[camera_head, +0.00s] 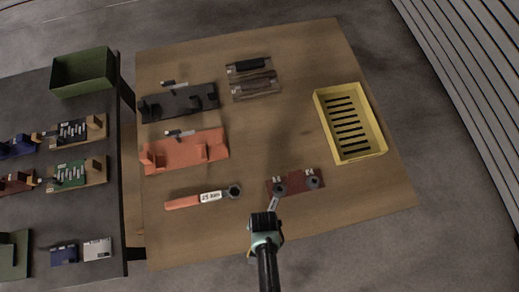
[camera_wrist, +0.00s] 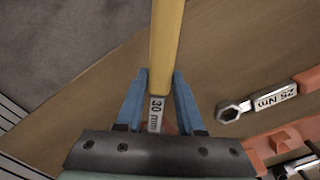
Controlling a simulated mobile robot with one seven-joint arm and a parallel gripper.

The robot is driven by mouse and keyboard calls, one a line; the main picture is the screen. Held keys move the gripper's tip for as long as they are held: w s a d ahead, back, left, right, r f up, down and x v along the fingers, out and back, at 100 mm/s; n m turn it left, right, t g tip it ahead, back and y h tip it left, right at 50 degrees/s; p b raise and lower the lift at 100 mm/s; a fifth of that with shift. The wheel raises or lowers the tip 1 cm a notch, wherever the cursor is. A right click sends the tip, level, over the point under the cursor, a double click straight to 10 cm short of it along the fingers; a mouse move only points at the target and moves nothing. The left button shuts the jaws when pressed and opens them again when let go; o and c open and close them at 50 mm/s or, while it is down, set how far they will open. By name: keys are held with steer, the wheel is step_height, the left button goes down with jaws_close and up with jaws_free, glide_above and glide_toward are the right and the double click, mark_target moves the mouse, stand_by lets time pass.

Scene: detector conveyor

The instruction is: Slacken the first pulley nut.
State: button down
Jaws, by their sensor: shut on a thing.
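My gripper (camera_head: 266,217) is shut on a spanner. In the wrist view its blue fingers (camera_wrist: 158,90) close on both sides of the spanner's grey shank, marked 30 mm (camera_wrist: 156,113), and the yellow handle (camera_wrist: 166,40) runs out past them. In the head view the grey shank (camera_head: 274,204) reaches up to the left nut (camera_head: 280,188) on a red-brown plate (camera_head: 296,190). The spanner's head is at that nut; I cannot tell whether it is seated. A second nut (camera_head: 313,182) sits to the right on the same plate. Both nuts have small labels, too small to read.
A red-handled 25 Nm wrench (camera_head: 205,197) lies left of the plate. A red fixture (camera_head: 185,151), a black fixture (camera_head: 178,102) and a yellow slotted tray (camera_head: 375,145) stand farther back on the wooden table (camera_head: 290,120). A dark side table (camera_head: 50,225) is at left.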

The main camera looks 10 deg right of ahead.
steer(key=shift+s+d+f+n, duration=0.15)
steer(key=shift+s+d+n, duration=0.3)
steer(key=shift+s, duration=0.3)
steer(key=shift+w+a, duration=0.1)
steer(key=shift+w+a+m, duration=0.2)
steer(key=shift+a+m, duration=0.05)
steer(key=shift+m, duration=0.1)
steer(key=c, duration=0.7)
jaws_free()
steer(key=shift+o, duration=1.2)
steer(key=shift+w, duration=0.15)
steer(key=shift+r, duration=0.2)
